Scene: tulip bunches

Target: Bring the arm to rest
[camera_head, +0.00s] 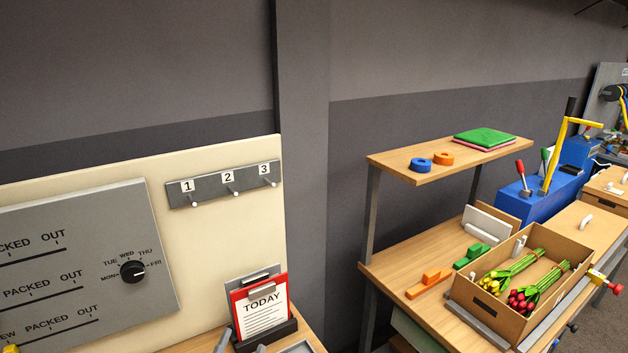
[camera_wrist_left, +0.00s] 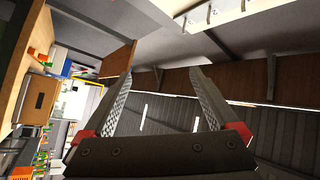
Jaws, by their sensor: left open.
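My left gripper (camera_wrist_left: 162,72) is open in the left wrist view, its two dark ridged fingers well apart with nothing between them. In the head view, two small grey tips at the bottom edge, in front of the clipboard stand, look like its fingertips (camera_head: 241,345); the rest of that arm is out of frame. My right gripper shows in neither view. Yellow tulips (camera_head: 511,265) and red tulips (camera_head: 538,287) lie side by side in an open cardboard box (camera_head: 489,306) on the wooden bench at the right.
A red clipboard marked TODAY (camera_head: 262,309) stands close to the fingertips. Behind it is a cream panel (camera_head: 215,230) with a numbered peg strip (camera_head: 212,189) and a dial (camera_head: 132,271). A shelf (camera_head: 400,164) overhangs the bench (camera_head: 390,272). Space above the panel looks clear.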

